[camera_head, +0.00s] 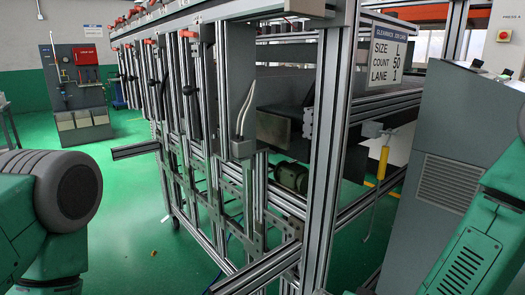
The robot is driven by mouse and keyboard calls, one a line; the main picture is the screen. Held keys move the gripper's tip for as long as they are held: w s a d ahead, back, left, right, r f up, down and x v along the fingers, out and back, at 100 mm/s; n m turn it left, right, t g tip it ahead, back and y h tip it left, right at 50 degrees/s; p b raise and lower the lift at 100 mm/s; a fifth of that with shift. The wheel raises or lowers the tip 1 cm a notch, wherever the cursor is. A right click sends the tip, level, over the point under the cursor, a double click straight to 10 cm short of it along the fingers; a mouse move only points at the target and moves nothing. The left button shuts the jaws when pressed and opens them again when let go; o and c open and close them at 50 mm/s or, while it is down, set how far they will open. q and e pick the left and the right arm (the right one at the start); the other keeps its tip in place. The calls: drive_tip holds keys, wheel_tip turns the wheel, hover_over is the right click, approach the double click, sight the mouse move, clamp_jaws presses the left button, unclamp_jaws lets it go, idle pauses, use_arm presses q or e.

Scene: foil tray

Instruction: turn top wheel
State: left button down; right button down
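I cannot make out a wheel that is clearly the top wheel in this view. A large aluminium-profile machine frame (326,150) fills the middle, with several upright rails and small red knobs along its upper left edge. A dark rounded part (291,177) sits low inside the frame; I cannot tell what it is. My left arm shows at the left edge and my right arm at the right edge, both green. Neither gripper is in view, so what they hold is hidden.
A grey vented cabinet (447,150) stands close at the right. A yellow-handled tool (383,163) hangs from the frame below a sign (388,55) reading SIZE L, COUNT 50, LANE 1. A rail end (135,150) juts out left. Green floor (130,215) is mostly clear there.

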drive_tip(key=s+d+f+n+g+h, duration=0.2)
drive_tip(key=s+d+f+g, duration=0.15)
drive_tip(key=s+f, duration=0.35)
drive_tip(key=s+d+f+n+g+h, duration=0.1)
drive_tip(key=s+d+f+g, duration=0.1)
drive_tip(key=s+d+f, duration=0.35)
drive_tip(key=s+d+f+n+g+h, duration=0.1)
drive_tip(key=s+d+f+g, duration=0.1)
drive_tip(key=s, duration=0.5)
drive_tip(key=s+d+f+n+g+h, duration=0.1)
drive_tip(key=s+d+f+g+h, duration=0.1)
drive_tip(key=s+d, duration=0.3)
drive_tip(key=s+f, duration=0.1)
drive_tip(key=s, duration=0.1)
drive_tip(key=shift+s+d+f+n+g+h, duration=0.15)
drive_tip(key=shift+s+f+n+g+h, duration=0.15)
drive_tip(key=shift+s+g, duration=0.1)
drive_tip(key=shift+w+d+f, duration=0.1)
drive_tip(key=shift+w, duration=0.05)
